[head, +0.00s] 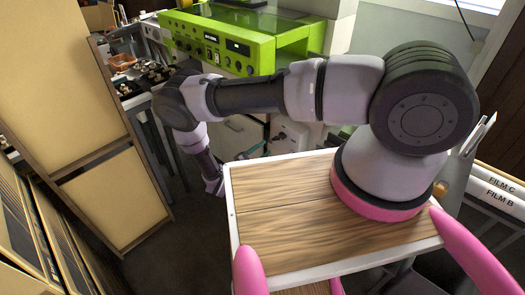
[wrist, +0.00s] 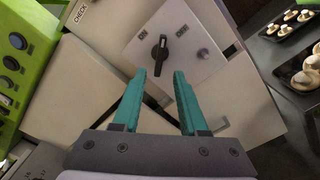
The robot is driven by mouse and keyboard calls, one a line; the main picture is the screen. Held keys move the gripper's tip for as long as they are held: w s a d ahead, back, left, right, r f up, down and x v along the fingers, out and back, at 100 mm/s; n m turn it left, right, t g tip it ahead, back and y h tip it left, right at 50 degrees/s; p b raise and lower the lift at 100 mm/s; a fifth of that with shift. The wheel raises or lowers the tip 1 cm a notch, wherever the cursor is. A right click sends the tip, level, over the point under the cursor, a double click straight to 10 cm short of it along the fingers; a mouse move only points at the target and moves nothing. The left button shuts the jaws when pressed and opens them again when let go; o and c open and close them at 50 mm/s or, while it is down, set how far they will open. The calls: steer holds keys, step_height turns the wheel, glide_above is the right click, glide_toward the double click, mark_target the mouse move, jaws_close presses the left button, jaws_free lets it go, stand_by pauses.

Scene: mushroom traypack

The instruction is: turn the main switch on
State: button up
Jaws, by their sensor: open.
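The main switch (wrist: 161,54) is a black rotary knob on a pale square plate (wrist: 190,72), seen in the wrist view. Its long handle stands nearly upright in the picture, between a label on the upper left that seems to read ON and one on the upper right that seems to read OFF. My gripper (wrist: 160,73) has two teal fingers, spread apart with nothing between them. In the picture the fingertips lie just below the knob, one on each side; a gap seems to remain. In the head view the knob cannot be made out.
A green machine (head: 215,45) with dials and displays stands at the back. Dark trays of mushrooms (wrist: 297,22) lie at the wrist view's right. Tall tan panels (head: 60,90) stand at the head view's left.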

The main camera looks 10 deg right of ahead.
mark_target(276, 140)
steer(key=shift+m, duration=0.5)
steer(key=shift+x, duration=4)
